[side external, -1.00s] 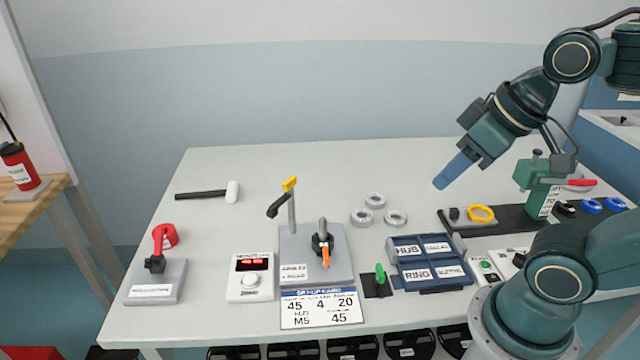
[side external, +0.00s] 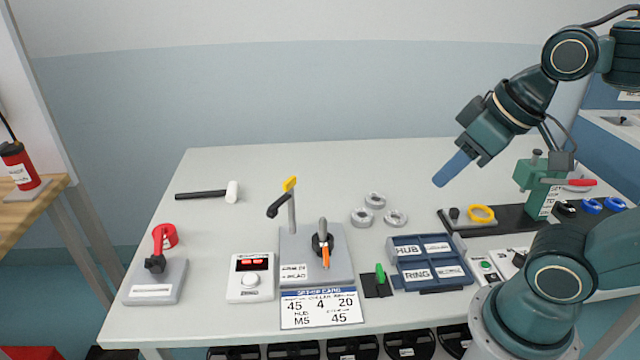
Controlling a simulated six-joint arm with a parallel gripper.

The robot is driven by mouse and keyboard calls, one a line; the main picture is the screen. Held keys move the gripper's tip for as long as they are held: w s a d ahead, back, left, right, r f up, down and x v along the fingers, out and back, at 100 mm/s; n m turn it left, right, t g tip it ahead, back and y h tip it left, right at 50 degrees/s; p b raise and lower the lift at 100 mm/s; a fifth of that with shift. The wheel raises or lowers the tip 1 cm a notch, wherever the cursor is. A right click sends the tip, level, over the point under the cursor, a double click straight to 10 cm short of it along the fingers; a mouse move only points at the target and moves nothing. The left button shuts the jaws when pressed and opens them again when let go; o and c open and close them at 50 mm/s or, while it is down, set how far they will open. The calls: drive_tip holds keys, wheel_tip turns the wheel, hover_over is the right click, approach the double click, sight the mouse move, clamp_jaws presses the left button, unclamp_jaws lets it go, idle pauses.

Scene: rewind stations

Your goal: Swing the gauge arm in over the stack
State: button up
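The gauge arm (side external: 279,206) is a short dark arm with a yellow tab on top of a thin grey post, at the back left of a grey base plate (side external: 292,250). It points to the front left, away from the spindle. A grey upright spindle with a black collar and an orange lever (side external: 325,257) stands on the same plate, right of the post. Whether a stack sits on the spindle is hard to tell. My gripper (side external: 441,180) hangs tilted in the air, right of and above the plate, far from the gauge arm. Its blue fingers look together, seen edge-on; the gap cannot be made out.
Several grey rings (side external: 374,199) lie right of the plate. A blue bin tray (side external: 431,262), a green-handled tool (side external: 380,275), a white control box (side external: 250,277) and a setup card (side external: 321,308) are near the front. A mallet (side external: 210,194) lies back left. A green press (side external: 540,180) stands right.

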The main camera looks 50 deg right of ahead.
drive_tip(key=w+r+m+g, duration=0.1)
drive_tip(key=w+r+m, duration=0.3)
drive_tip(key=w, duration=0.3)
drive_tip(key=m+g, duration=0.5)
drive_tip(key=m, duration=0.7)
hover_over(289, 180)
wheel_tip(289, 180, down, 6)
drive_tip(key=shift+r, duration=0.25)
drive_tip(key=shift+f, duration=0.1)
wheel_tip(289, 180, down, 14)
drive_tip(key=shift+r, duration=0.2)
